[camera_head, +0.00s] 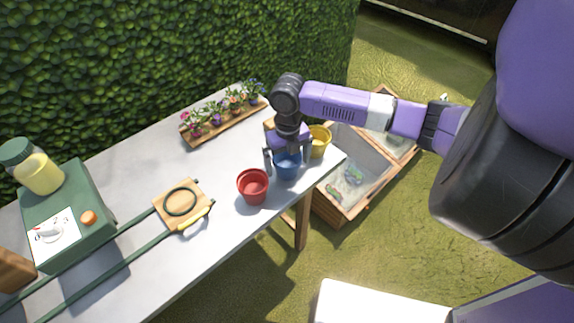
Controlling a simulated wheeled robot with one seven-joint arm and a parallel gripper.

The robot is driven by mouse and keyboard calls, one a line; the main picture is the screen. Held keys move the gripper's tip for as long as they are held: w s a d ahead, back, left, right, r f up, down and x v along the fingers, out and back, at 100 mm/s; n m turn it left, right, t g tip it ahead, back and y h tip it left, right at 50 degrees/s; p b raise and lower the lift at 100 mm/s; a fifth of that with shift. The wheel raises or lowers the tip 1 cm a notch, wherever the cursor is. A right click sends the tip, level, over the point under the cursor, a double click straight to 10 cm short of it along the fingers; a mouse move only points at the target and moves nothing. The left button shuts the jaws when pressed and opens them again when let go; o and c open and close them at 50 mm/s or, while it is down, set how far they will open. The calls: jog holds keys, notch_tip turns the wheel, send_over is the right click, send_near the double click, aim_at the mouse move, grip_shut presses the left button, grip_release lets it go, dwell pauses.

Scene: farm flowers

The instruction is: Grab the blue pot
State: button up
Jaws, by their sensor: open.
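The blue pot (287,168) stands upright on the grey table, between the red pot (253,187) at its left and the yellow pot (319,141) at its right. My gripper (288,162) points down over the blue pot. Its fingers are apart, one on the left side of the pot and one on the right. I cannot tell whether the fingers touch the pot. The gripper hides part of the pot's far rim.
The table (140,163) has a wooden flower tray (226,128) at the back. A wooden board (171,206) with a dark ring lies left of the pots. A green box (68,208) with a jar stands far left. Wooden crates (346,211) sit below the right edge; a hedge stands behind.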

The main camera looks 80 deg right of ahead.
jog(key=shift+f, duration=0.65)
jog(key=c, duration=1.4)
jog(key=shift+r, duration=0.15)
